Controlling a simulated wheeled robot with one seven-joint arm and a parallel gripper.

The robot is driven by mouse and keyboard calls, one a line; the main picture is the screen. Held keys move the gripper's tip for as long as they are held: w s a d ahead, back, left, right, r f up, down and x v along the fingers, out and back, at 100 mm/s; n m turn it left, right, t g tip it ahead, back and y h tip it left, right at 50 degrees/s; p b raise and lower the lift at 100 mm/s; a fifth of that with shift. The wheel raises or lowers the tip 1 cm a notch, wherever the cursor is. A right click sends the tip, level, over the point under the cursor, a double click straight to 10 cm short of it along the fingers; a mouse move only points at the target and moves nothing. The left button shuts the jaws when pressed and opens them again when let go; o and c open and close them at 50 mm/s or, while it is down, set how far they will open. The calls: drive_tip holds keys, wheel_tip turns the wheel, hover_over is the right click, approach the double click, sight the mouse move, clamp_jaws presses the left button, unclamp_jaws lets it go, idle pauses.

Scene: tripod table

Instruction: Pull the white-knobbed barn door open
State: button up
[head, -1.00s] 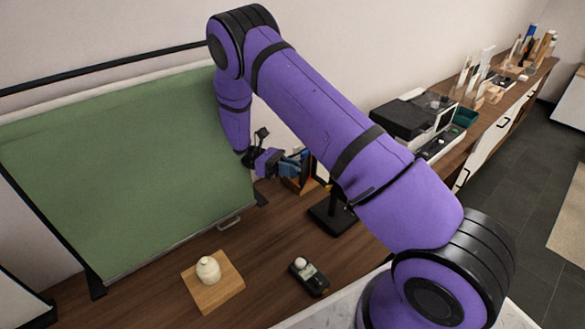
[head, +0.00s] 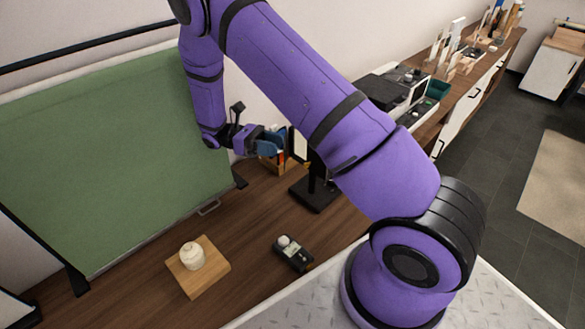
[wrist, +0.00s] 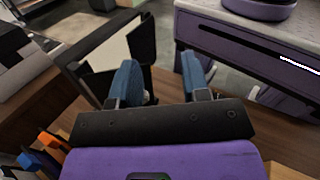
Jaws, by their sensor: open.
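No barn door with a white knob can be made out clearly in either view. White cabinet fronts (head: 458,126) with dark handles run under the long counter at the right of the head view. My gripper (head: 275,143) is above the wooden desk, beside the green screen and near the black stand, far from those fronts. In the wrist view my gripper (wrist: 160,82) shows its two blue fingers spread apart with nothing held between them.
The green screen (head: 110,160) stands at left. A wooden block (head: 205,278) with a white pot (head: 191,256) and a small dark device (head: 292,254) lie on the desk. A black stand (head: 316,194) is near my gripper. Dark floor (head: 485,170) at right is clear.

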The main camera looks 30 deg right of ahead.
drive_tip(key=s+a+r, duration=0.1)
drive_tip(key=s, duration=1.1)
drive_tip(key=shift+s+a, duration=0.15)
drive_tip(key=shift+s, duration=0.2)
drive_tip(key=shift+r, duration=0.1)
drive_tip(key=shift+c, duration=0.3)
clamp_jaws()
drive_tip(key=w+d+r+n+t+y, duration=0.3)
drive_tip(key=w+d+r+t+y, duration=0.7)
drive_tip(key=t+y, duration=0.55)
drive_tip(key=s+d+x, duration=0.1)
drive_tip(key=x, duration=0.9)
drive_tip(key=shift+f, duration=0.25)
